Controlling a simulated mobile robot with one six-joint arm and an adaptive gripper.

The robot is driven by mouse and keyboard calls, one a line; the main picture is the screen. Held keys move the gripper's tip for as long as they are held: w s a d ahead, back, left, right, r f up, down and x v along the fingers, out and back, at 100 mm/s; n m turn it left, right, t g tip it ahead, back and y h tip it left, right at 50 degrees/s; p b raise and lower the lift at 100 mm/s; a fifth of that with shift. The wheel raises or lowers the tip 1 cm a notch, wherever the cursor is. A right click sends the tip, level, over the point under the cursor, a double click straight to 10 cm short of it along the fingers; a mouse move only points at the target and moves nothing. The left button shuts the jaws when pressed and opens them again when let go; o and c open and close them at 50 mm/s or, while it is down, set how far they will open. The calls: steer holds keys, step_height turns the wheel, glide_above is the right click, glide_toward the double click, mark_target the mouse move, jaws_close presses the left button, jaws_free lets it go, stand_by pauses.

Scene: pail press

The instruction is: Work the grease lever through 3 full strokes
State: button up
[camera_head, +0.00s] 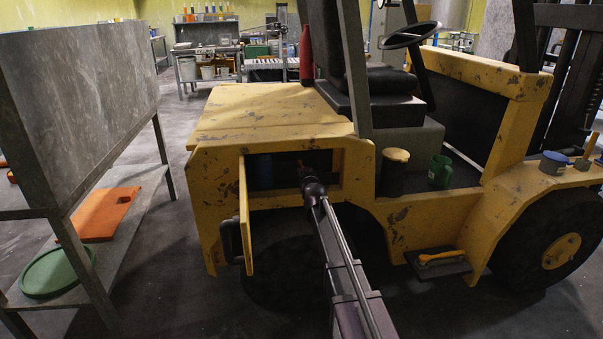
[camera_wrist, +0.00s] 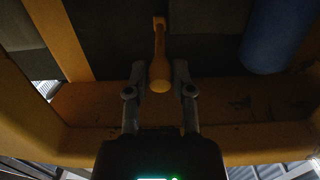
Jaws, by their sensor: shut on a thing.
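The grease lever (camera_wrist: 159,45) shows in the wrist view as an orange-yellow bar with a rounded end. It runs up from between my fingers to a small mount at the top. My gripper (camera_wrist: 160,78) has one finger on each side of the lever's rounded end and is shut on it. In the head view my gripper (camera_head: 306,172) reaches into the open side compartment of a worn yellow forklift (camera_head: 265,115). The lever is mostly hidden there by the gripper and the shade.
The compartment's yellow door (camera_head: 245,215) stands open left of my arm. A blue cylinder (camera_wrist: 277,35) is beside the lever in the wrist view. A grey bench (camera_head: 120,195) is at left.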

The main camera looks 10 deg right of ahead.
steer(key=shift+w+r+p, duration=0.2)
steer(key=shift+r+p, duration=0.45)
steer(key=shift+w+r+p, duration=0.2)
steer(key=shift+r+p, duration=0.4)
steer(key=shift+r, duration=0.05)
steer(key=shift+f, duration=0.1)
steer(key=shift+s+f+b, duration=0.25)
steer(key=shift+f+b, duration=0.7)
steer(key=shift+b, duration=0.05)
steer(key=shift+s+f+b, duration=0.25)
steer(key=shift+f+b, duration=0.65)
steer(key=shift+b, duration=0.05)
steer(key=shift+w+f+b, duration=0.1)
steer(key=shift+f+b, duration=1.2)
steer(key=shift+r, duration=0.15)
